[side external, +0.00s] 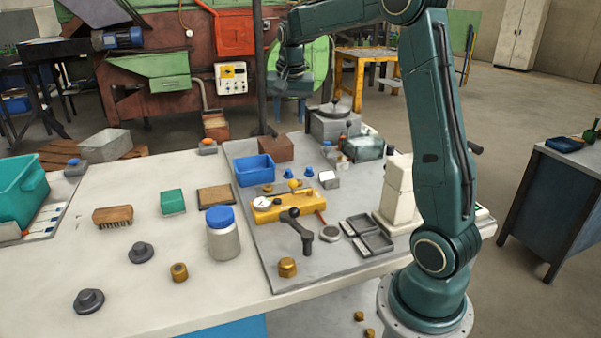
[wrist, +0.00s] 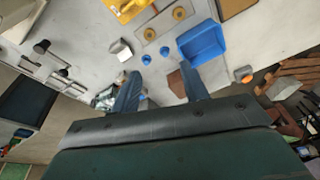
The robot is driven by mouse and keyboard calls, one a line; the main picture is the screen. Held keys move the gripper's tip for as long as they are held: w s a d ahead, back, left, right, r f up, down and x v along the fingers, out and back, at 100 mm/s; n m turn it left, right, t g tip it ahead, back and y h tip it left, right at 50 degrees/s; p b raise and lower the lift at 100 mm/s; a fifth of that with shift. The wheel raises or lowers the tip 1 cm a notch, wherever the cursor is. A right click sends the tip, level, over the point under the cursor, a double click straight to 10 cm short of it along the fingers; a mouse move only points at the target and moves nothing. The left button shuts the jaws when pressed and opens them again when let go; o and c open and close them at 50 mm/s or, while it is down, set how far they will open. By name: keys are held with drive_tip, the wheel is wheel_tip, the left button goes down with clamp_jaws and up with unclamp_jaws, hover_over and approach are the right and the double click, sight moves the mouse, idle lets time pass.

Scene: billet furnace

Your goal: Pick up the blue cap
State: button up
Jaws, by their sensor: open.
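Two small blue caps stand on the grey mat, the left one (side external: 288,173) and the right one (side external: 309,171), between the blue bin and the white-topped cube. In the wrist view one blue cap (wrist: 164,51) lies beyond the fingertips, near the blue bin. My gripper (wrist: 160,76) is open and empty. In the side view my gripper (side external: 290,92) is high behind the caps, clear of the table; its fingertips are hard to make out there.
The blue bin (side external: 254,170) and a brown block (side external: 275,149) stand left of and behind the caps. The white-topped cube (side external: 329,179) and yellow gauge block (side external: 285,205) are close in front. A blue-lidded jar (side external: 223,239) stands nearer the camera. Glassware and a grey instrument stand behind.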

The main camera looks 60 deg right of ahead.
drive_tip(key=d+f+m, duration=0.2)
drive_tip(key=d+f, duration=0.2)
drive_tip(key=d, duration=0.3)
drive_tip(key=w+d+f+m+g, duration=0.1)
drive_tip(key=d+f+m, duration=0.2)
drive_tip(key=d+f, duration=0.2)
drive_tip(key=shift+d+f+g, duration=0.2)
drive_tip(key=shift+d+g, duration=0.1)
drive_tip(key=shift+d, duration=0.65)
drive_tip(key=shift+f, duration=0.1)
hover_over(309, 168)
drive_tip(key=shift+a+f, duration=0.15)
drive_tip(key=shift+f, duration=1.95)
drive_tip(key=shift+a+f, duration=0.15)
drive_tip(key=shift+f, duration=1.9)
drive_tip(key=shift+d+f, duration=0.15)
drive_tip(key=shift+f, duration=1.15)
drive_tip(key=shift+d+f, duration=0.15)
drive_tip(key=shift+f, duration=1.15)
clamp_jaws()
